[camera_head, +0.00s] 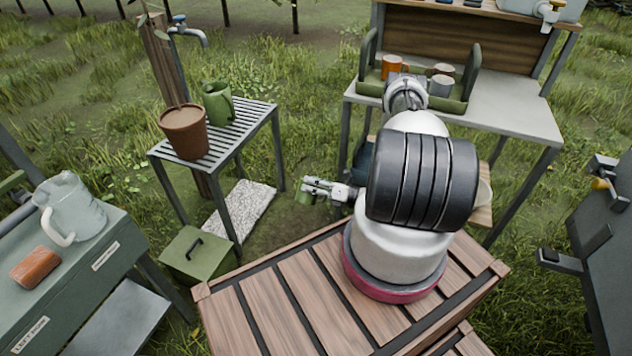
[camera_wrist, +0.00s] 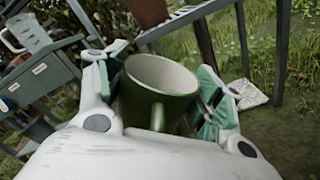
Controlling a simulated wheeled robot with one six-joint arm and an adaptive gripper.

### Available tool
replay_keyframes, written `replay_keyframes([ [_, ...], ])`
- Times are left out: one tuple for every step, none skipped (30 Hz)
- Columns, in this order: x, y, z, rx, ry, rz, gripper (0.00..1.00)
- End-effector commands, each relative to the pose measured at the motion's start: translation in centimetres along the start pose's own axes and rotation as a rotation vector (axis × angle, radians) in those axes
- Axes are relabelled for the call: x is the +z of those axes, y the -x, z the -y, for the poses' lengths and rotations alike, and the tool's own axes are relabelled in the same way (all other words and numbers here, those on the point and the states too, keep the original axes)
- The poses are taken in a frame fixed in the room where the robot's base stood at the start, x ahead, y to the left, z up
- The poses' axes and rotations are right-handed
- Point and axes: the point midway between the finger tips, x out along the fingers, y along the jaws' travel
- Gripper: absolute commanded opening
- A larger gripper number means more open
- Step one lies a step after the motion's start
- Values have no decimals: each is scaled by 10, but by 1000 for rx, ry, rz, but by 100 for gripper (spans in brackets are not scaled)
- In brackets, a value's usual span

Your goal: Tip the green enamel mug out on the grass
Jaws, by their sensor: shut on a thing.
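My gripper (camera_head: 318,187) is out past the left edge of the wooden deck, shut on the green enamel mug (camera_head: 304,198). In the wrist view the mug (camera_wrist: 152,103) sits between the two fingers of my gripper (camera_wrist: 165,85), with its cream inside showing and its handle towards the camera. No contents show in the part of the inside that I see. The mug's exact tilt is hard to tell. It is above the ground, over a patch of grass and bare earth (camera_head: 288,222). Thicker grass (camera_head: 300,75) grows behind.
A slatted stand (camera_head: 247,113) with a terracotta pot (camera_head: 184,132) and green jug (camera_head: 217,104) is left of the gripper. A pale slab (camera_head: 240,210) and green box (camera_head: 197,254) lie below. A bench (camera_head: 510,115) with a tray stands behind the arm.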

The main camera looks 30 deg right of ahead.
Motion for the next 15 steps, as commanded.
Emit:
replay_keyframes([
  [1, 0, 0, 0, -6, 0, 32],
  [1, 0, 0, 0, -9, 0, 32],
  [1, 0, 0, 0, -14, 0, 32],
  [2, 0, 0, 0, -18, 0, 32],
  [2, 0, 0, 0, -23, 0, 32],
  [2, 0, 0, 0, -29, 0, 32],
  [2, 0, 0, 0, -33, 0, 32],
  [3, 0, 0, 0, -37, 0, 32],
  [3, 0, 1, 0, -42, 1, 32],
  [3, 0, 1, 0, -45, 0, 32],
  [3, 0, 1, 0, -50, 0, 32],
  [4, 0, 1, 0, -56, 0, 32],
  [4, 0, 1, 0, -60, 0, 32],
  [4, 0, 1, 0, -64, 1, 32],
  [4, 0, 1, 0, -69, 0, 32],
])
